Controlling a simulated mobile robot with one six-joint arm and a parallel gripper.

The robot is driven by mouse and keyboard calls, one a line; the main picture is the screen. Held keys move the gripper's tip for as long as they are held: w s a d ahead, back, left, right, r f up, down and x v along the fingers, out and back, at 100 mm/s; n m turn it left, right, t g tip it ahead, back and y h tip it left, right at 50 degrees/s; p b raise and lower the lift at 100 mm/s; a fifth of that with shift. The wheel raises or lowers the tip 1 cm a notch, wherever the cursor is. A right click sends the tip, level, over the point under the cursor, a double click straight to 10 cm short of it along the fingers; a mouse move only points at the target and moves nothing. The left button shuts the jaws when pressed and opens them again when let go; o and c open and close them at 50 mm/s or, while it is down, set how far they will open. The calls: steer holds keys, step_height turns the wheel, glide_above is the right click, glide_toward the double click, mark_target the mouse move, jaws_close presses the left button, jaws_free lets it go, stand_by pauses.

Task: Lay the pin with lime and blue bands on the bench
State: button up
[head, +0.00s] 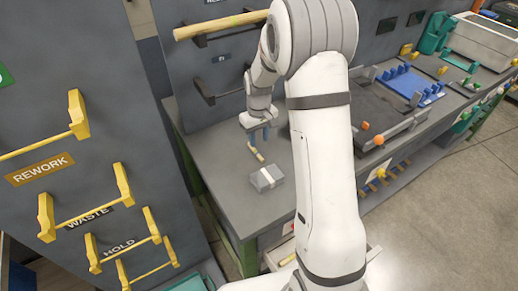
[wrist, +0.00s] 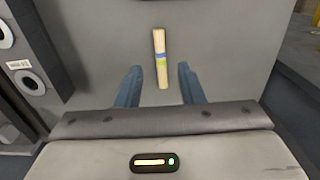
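The pin is a pale wood stick with lime and blue bands. It lies on the grey bench (head: 215,150) in the head view, where the pin (head: 256,152) is just below and in front of my gripper (head: 259,136). In the wrist view the pin (wrist: 161,72) shows upright in the picture, between and beyond the two blue fingers of my gripper (wrist: 160,68). The fingers are apart, with a gap on both sides of the pin. My gripper is open and holds nothing.
A grey box (head: 267,178) sits on the bench near the pin. A panel with yellow hooks and REWORK, WASTE and HOLD labels (head: 88,217) stands at the left. A blue fixture (head: 410,85) and a dark tray lie to the right. Bench left of the pin is clear.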

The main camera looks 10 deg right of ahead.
steer(key=s+r+m+t, duration=0.2)
steer(key=s+r, duration=1.1)
steer(key=r, duration=0.3)
steer(key=s+r+m+t, duration=0.1)
steer(key=s, duration=1.3)
steer(key=shift+s+a+r+m, duration=0.15)
steer(key=shift+a+r+m, duration=0.05)
steer(key=shift+r+m, duration=0.1)
